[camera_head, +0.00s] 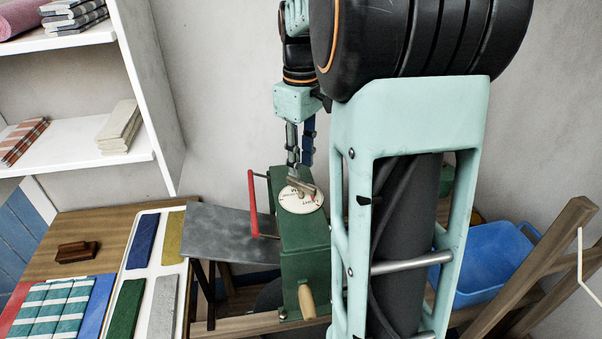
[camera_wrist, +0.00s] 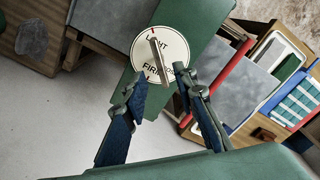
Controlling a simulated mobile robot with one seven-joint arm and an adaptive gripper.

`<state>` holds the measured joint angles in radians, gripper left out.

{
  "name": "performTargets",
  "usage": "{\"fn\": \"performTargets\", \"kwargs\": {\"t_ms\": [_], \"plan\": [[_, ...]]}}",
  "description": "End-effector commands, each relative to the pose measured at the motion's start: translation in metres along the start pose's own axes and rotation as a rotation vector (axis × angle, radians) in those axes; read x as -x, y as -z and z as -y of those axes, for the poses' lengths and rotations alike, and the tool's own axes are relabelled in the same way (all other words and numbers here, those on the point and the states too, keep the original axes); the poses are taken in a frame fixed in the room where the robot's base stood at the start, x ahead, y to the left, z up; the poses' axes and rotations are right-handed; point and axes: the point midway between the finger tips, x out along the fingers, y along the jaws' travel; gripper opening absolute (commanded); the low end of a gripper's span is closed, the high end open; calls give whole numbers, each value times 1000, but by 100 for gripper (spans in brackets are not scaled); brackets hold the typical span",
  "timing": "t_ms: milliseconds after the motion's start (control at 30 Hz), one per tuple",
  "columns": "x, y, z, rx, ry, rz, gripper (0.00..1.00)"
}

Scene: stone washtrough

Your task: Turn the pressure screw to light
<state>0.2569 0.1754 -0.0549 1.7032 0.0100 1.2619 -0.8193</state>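The pressure screw is a round cream dial (camera_head: 296,203) with a tan bar handle (camera_wrist: 157,63) across its middle, on top of a green machine housing (camera_head: 304,240). In the wrist view the dial (camera_wrist: 140,48) shows part of LIGHT at the top and part of FIRM at the bottom; the bar covers some letters. The bar runs roughly from one word towards the other; I cannot tell which end points. My gripper (camera_wrist: 161,88) is open, with its fingers spread on both sides of the bar's lower end. In the head view my gripper (camera_head: 296,168) is close above the dial.
A red handle (camera_head: 253,205) stands left of the housing, beside a grey plate (camera_head: 228,233). A wooden crank grip (camera_head: 306,301) sticks out in front. A blue tub (camera_head: 490,262) is at right. A white tray (camera_head: 146,283) with coloured cloths lies on the left table.

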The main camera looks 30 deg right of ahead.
Motion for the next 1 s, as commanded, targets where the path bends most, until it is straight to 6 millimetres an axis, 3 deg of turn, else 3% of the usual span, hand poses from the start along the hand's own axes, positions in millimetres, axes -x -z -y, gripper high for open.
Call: {"fn": "performTargets", "kwargs": {"t_ms": [200, 400, 1000], "plan": [[46, 1, -1, 0, -3, -3, 26], [68, 0, 0, 0, -2, -1, 26], [72, 0, 0, 2, -3, 0, 26]]}}
